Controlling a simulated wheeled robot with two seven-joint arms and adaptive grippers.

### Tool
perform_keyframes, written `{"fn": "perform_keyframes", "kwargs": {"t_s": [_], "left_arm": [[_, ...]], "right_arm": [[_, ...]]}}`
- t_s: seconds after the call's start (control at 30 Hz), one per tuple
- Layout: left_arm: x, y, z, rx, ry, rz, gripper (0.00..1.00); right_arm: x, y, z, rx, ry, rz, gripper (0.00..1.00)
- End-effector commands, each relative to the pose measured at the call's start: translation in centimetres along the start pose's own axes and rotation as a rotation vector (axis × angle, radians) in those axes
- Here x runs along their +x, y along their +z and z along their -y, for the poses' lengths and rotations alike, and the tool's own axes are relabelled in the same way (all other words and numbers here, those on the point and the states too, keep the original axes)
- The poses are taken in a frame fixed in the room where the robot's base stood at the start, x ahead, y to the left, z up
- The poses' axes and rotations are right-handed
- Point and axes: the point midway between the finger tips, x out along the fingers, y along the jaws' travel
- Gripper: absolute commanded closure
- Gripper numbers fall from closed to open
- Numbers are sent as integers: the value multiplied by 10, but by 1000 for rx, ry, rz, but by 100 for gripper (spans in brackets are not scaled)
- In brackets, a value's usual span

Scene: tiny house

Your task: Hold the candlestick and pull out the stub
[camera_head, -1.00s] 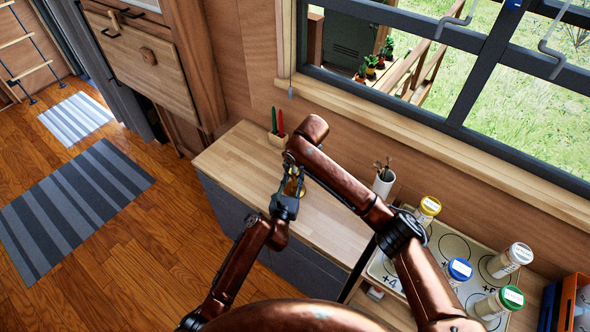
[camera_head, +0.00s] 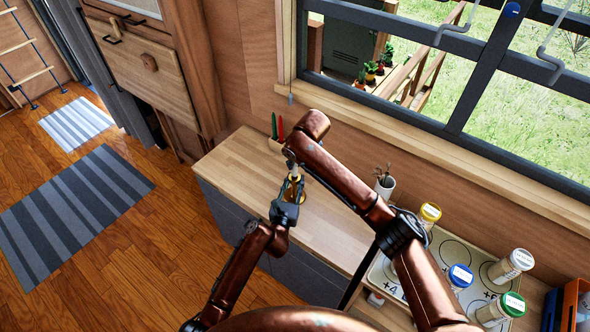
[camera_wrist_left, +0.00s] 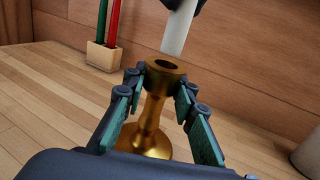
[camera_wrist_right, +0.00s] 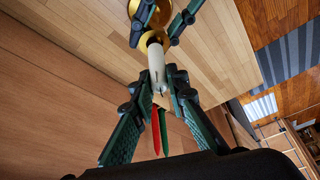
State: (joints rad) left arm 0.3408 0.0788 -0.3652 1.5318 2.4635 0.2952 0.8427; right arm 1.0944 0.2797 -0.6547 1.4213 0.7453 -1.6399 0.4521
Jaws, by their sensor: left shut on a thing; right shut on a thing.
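The gold candlestick (camera_wrist_left: 152,112) stands upright on the wooden counter, between the fingers of my left gripper (camera_wrist_left: 158,84), which is shut on its stem below the rim. Its top socket shows open and empty in the left wrist view. The white stub (camera_wrist_left: 178,38) is just above and behind the rim there, apart from the socket. In the right wrist view the stub (camera_wrist_right: 157,62) lies between the fingers of my right gripper (camera_wrist_right: 158,86), shut on its upper part. In the head view the candlestick (camera_head: 296,188) is partly hidden by my grippers.
A small wooden holder (camera_wrist_left: 103,56) with a red and a green candle stands behind on the counter (camera_head: 240,165). A white pot (camera_head: 385,188) with sticks stands to the right. Several lidded jars stand farther right on a marked board (camera_head: 452,250). The counter's left part is clear.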

Motion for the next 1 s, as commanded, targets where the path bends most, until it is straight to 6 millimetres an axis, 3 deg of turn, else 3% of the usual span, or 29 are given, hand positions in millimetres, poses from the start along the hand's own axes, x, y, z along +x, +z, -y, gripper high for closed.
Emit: {"fn": "perform_keyframes", "kwargs": {"t_s": [0.1,0.3,0.67,0.7,1.0], "left_arm": [[0,-1,0,0,0,-1,100],[0,-1,0,0,0,-1,100],[0,-1,0,0,0,-1,100],[0,-1,0,0,0,-1,74],[0,0,0,0,0,-1,54]], "right_arm": [[-24,-11,0,-1,1,-4,100],[-50,-21,0,-1,0,-2,100],[-57,-24,0,-1,0,0,100],[-57,-24,0,0,0,0,100],[-57,-24,0,0,0,0,100]]}}
